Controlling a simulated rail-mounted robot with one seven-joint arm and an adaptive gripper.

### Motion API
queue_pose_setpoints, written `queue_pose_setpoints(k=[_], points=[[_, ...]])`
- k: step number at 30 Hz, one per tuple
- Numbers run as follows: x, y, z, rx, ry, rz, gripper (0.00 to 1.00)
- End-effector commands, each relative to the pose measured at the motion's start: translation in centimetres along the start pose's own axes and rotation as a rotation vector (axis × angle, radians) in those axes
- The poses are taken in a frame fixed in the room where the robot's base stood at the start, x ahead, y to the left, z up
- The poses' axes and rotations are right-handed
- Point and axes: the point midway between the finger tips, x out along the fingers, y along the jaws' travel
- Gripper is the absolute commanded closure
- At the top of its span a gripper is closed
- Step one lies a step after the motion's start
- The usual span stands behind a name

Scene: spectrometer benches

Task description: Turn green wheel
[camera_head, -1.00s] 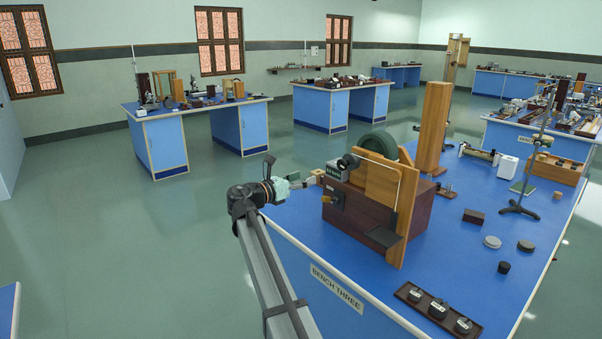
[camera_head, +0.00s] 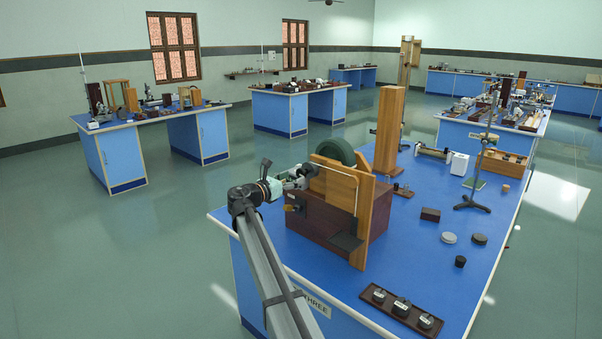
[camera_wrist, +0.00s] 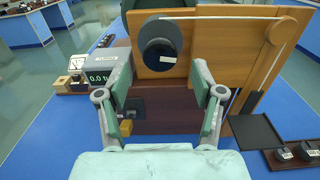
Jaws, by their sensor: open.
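The dark green wheel (camera_head: 336,152) stands upright behind a wooden board (camera_head: 335,183) on a dark red-brown box (camera_head: 316,216), on the blue bench. Its lower part is hidden by the board. In the wrist view only a dark green edge (camera_wrist: 160,3) shows at the top. My gripper (camera_head: 305,171) is at the left side of this apparatus. In the wrist view my gripper (camera_wrist: 161,82) is open and empty. A dark round part with a white mark (camera_wrist: 161,46) on the board shows beyond and between the fingers. Contact is not visible.
A digital meter (camera_wrist: 100,73) stands left of the apparatus. A tall wooden post (camera_head: 389,130) is behind it, and a tray of weights (camera_head: 374,297) lies at the front. A metal stand (camera_head: 474,204) is at the right.

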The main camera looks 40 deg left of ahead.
Motion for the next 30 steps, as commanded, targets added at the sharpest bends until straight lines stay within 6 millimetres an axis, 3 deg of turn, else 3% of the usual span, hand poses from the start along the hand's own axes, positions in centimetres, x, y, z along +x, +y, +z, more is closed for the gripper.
queue_pose_setpoints(k=[3,9,21,22,27,30], points=[[2.2,0.1,0.1,0.0,0.001,-0.002,0.33],[4.3,0.0,0.1,0.0,0.0,-0.002,0.33],[4.9,0.0,0.0,0.0,0.0,0.0,0.33],[4.9,0.0,0.0,0.0,0.0,0.0,0.36],[4.8,0.0,0.0,0.0,0.0,0.0,0.97],[4.9,0.0,0.0,0.0,0.0,0.0,1.0]])
